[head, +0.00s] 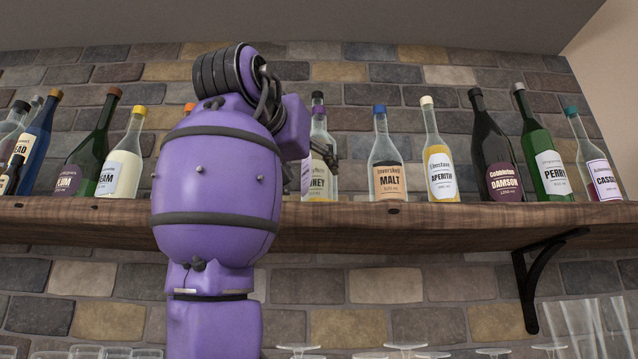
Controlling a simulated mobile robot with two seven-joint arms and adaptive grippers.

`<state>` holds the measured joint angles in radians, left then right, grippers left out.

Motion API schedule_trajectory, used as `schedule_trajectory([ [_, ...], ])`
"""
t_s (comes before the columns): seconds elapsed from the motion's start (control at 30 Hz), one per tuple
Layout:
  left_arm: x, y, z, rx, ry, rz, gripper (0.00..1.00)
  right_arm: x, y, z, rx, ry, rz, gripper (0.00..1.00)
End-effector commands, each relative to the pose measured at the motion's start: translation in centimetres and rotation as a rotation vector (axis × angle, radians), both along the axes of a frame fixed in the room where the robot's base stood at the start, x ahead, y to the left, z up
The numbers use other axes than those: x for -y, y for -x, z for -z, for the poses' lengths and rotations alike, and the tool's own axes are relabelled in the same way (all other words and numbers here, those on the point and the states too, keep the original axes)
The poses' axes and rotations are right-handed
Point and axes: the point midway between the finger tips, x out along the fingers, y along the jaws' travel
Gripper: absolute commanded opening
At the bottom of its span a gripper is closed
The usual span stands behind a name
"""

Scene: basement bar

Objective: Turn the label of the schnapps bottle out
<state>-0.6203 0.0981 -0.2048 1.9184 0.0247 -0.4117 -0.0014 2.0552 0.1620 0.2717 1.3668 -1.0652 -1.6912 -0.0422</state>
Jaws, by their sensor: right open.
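No label that I can read says schnapps. My right arm and wrist, purple, hide part of the shelf left of the middle. My right gripper (322,158) is mostly hidden behind my wrist; its dark fingers show in front of a clear, black-capped bottle (319,128). That bottle's label is partly covered and ends in "NEY". I cannot tell whether the fingers touch it. The orange cap of another bottle (188,108) shows at the left edge of my arm; its body and label are hidden. My left gripper is not in view.
A wooden shelf (440,222) carries the bottles. The malt bottle (385,150) and aperitif bottle (437,155) stand right of my gripper, with damson, perry and cassis bottles farther right. Several bottles crowd the left end. Glasses (580,325) stand below, near a black bracket (527,290).

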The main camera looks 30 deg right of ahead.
Motion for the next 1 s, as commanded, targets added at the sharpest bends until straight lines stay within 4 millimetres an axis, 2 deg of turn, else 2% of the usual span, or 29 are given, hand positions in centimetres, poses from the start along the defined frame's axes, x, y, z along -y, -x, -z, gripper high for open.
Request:
schedule_trajectory([
  [0.5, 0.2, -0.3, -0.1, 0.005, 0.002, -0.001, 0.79, 4.2, -4.1, 0.0, -0.001, 0.000, 0.001, 0.64],
  [1.0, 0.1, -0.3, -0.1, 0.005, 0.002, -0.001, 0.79, 5.0, -4.9, 0.0, 0.000, 0.000, -0.001, 0.64],
])
